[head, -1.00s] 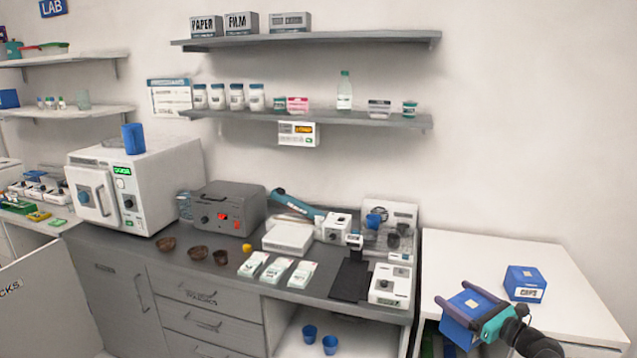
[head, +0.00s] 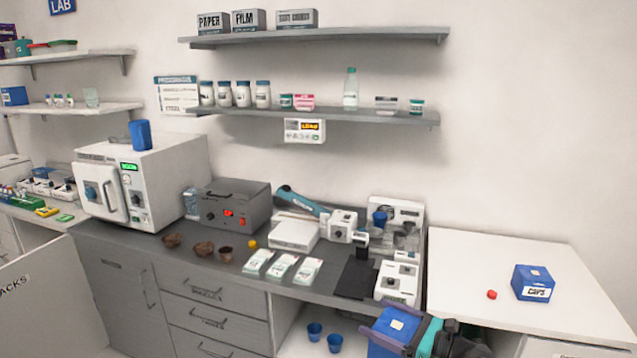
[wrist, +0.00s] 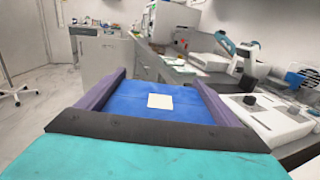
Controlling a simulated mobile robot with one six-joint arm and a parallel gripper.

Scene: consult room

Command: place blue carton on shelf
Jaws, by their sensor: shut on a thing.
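My gripper (head: 398,329) is at the bottom of the head view, in front of the counter's right end. It is shut on a blue carton (head: 383,349) with a pale square label on top. In the wrist view the blue carton (wrist: 128,97) lies between the two purple fingers. Two grey wall shelves hang above the counter: a lower shelf (head: 330,114) with jars, small tubs and a bottle, and an upper shelf (head: 350,36) with labelled boxes. Another blue carton marked CAPS (head: 533,282) sits on the white cabinet top.
A small red object (head: 491,294) lies on the white cabinet top (head: 460,262). Lab devices, including a grey box device (head: 233,204) and a white oven (head: 140,185), crowd the counter. The upper shelf's right part is bare. Two blue cups (head: 325,338) stand in the open bay below.

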